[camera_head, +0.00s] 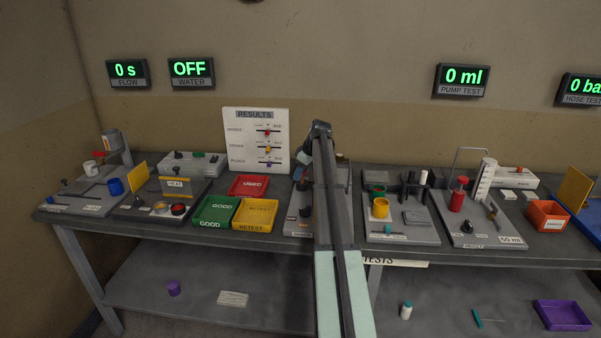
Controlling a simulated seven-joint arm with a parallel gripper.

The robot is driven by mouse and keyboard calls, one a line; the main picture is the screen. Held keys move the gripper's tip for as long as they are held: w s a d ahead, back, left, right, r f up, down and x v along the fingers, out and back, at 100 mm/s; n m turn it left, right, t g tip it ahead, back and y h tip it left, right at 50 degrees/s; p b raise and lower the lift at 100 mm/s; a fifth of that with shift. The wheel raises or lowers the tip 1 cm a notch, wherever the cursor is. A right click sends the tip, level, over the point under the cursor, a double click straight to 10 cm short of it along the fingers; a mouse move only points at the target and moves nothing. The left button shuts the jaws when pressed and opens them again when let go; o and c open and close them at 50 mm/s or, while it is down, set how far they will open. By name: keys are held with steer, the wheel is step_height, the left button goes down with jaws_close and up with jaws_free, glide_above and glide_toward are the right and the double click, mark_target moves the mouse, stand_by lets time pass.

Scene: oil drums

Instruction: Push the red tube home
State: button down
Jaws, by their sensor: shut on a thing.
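My arm rises from the bottom centre and folds down over the middle of the bench. My gripper (303,178) is at its far end, small, dark and partly behind my own arm. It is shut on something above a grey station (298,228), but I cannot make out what. No red tube can be told for certain in this view; my arm hides part of this station. A dark piece with an orange band (305,210) stands on the station below the gripper.
Red (249,186), green (214,211) and yellow (255,215) trays lie left of the gripper. A results board (256,140) stands behind them. To the right are a station with a yellow cup (380,208) and a pump station with a red cylinder (458,195).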

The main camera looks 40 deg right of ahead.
steer(key=shift+f, duration=0.25)
steer(key=c, duration=0.8)
jaws_free()
steer(key=shift+o, duration=0.2)
steer(key=v, duration=1.3)
steer(key=shift+s+r, duration=0.25)
steer(key=shift+r, duration=0.1)
